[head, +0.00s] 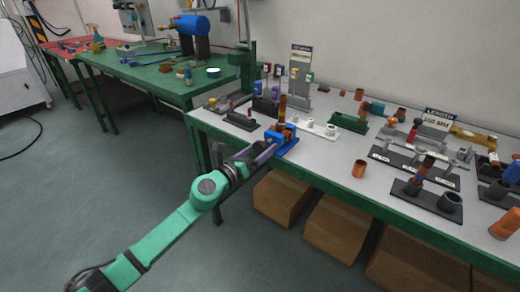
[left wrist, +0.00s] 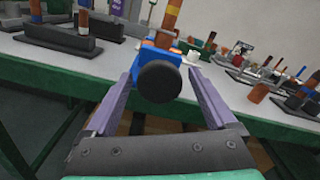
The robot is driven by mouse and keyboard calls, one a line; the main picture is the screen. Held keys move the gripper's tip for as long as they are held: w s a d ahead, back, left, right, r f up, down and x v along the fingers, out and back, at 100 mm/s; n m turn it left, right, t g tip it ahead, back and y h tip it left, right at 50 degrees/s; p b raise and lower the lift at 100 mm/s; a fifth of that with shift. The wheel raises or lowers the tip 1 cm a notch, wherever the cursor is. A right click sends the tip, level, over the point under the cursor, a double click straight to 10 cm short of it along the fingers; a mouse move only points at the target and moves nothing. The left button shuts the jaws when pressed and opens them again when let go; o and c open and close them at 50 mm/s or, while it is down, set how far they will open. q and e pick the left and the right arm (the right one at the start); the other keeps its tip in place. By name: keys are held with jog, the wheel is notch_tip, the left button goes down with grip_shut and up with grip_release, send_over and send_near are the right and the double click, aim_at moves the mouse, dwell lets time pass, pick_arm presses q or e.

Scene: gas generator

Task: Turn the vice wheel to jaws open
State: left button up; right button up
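The blue vice (head: 284,138) stands at the near edge of the grey-topped workbench, with an upright copper-brown pipe (head: 282,108) at its jaws. In the left wrist view the vice's dark round wheel (left wrist: 159,82) faces me, in front of the blue body (left wrist: 172,58). My left gripper (head: 266,150) is at the vice; its two purple fingers (left wrist: 165,85) are spread on either side of the wheel, with gaps visible at both sides. In the head view the gripper hides the wheel. How far the jaws are open cannot be told. My right gripper is not in view.
The workbench (head: 335,165) carries several dark fixture blocks, a white rack (head: 316,128) and a copper cylinder (head: 359,168) right of the vice. Cardboard boxes (head: 337,226) stand beneath it. A green table (head: 150,72) with a blue tank (head: 192,25) is behind left.

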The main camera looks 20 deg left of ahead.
pick_arm(q)
jog(key=c, duration=1.3)
jog(key=shift+n, duration=0.3)
jog(key=n+p, duration=0.2)
jog(key=n, duration=0.4)
jog(key=shift+r, duration=0.1)
jog(key=n+p, duration=0.1)
jog(key=n, duration=0.3)
jog(key=shift+n+p, duration=0.3)
jog(key=shift+p, duration=0.1)
jog(key=shift+n+p, duration=0.5)
jog(key=shift+n, duration=0.7)
jog(key=shift+o, duration=0.2)
